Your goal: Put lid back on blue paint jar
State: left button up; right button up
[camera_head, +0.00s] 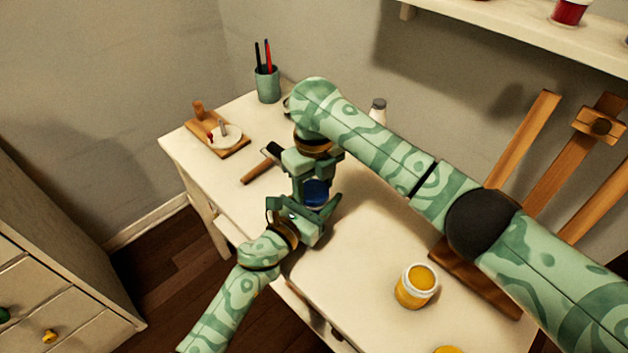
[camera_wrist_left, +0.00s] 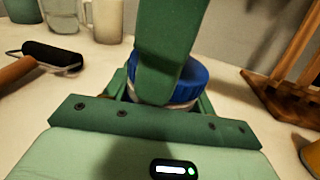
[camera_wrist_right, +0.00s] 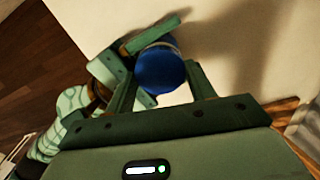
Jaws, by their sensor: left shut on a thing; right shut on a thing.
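The blue lid (camera_head: 316,189) is between the fingers of my right gripper (camera_head: 314,182), which is shut on it from above. It shows as a round blue top in the right wrist view (camera_wrist_right: 160,72). In the left wrist view the lid (camera_wrist_left: 194,78) is right over the pale rim of the blue paint jar (camera_wrist_left: 186,103). My left gripper (camera_head: 308,214) is shut around the jar from the near side, low at the table. A finger of my right gripper hides part of lid and jar, so I cannot tell whether the lid is fully seated.
An open yellow paint jar (camera_head: 416,287) stands on the white table at front right, with a yellow lid (camera_head: 447,349) nearer. A roller (camera_head: 263,165), a board with a dish (camera_head: 218,132) and a pencil cup (camera_head: 267,85) are behind left. A wooden easel (camera_head: 535,160) stands right.

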jog(key=shift+s+d+f, duration=0.1)
jog(key=shift+d+f, duration=0.05)
jog(key=shift+f, duration=0.4)
jog(key=shift+r, duration=0.15)
jog(key=shift+r, duration=0.35)
jog(key=shift+a+r, duration=0.2)
jog(key=shift+r, duration=0.2)
dwell(0.8)
jog(key=shift+f, duration=0.45)
jog(key=shift+d+f, duration=0.25)
jog(key=shift+f, duration=0.3)
dwell(0.6)
jog(key=shift+r, duration=0.45)
jog(key=shift+a+r, duration=0.2)
jog(key=shift+r, duration=0.4)
dwell(0.6)
